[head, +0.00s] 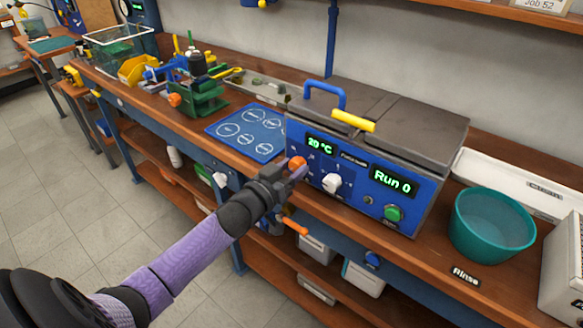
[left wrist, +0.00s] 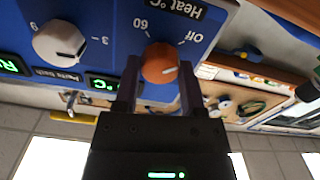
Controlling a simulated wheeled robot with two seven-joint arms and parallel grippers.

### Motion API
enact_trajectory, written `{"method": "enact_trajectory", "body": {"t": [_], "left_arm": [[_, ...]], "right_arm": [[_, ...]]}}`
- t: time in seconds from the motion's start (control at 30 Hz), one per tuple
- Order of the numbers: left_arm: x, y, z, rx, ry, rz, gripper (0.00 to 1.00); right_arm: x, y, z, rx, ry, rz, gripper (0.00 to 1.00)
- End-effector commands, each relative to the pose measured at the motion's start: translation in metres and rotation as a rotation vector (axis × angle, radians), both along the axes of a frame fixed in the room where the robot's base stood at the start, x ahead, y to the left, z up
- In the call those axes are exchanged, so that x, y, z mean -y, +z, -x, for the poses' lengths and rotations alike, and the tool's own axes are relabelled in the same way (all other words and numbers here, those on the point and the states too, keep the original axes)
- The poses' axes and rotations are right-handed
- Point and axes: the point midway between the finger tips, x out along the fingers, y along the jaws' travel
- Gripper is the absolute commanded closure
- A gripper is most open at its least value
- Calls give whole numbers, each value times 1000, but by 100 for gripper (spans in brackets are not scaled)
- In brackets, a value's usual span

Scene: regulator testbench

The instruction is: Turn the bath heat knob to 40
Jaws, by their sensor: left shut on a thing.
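The blue-fronted bath (head: 345,205) stands on the bench with its grey lid closed. Its orange heat knob (head: 297,163) is at the left of the front panel. The display (head: 320,145) above reads 20 °C. My left gripper (head: 295,172) reaches the panel from the front and is shut on the heat knob. In the left wrist view the orange knob (left wrist: 160,63) sits between the two fingers, under upside-down "Heat °C", "off" and "60" marks. My right gripper is not in view.
A white knob (head: 332,183) sits right beside the heat knob, with a green button (head: 393,213) and a "Run 0" display (head: 393,182) further right. A teal bowl (head: 490,226) stands right of the bath. A blue mat (head: 246,133) lies to its left.

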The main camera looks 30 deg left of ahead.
Motion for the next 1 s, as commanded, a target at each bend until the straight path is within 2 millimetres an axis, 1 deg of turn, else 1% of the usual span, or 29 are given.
{"method": "enact_trajectory", "body": {"t": [0.17, 0.5, 1.0], "left_arm": [[0, 1, 0, 7, 1, -106, 100], [1, 1, 0, 32, 1, -420, 100], [1, -1, 0, 69, 0, -895, 100]], "right_arm": [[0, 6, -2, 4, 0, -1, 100], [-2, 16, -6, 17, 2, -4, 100], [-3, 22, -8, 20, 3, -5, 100]]}}
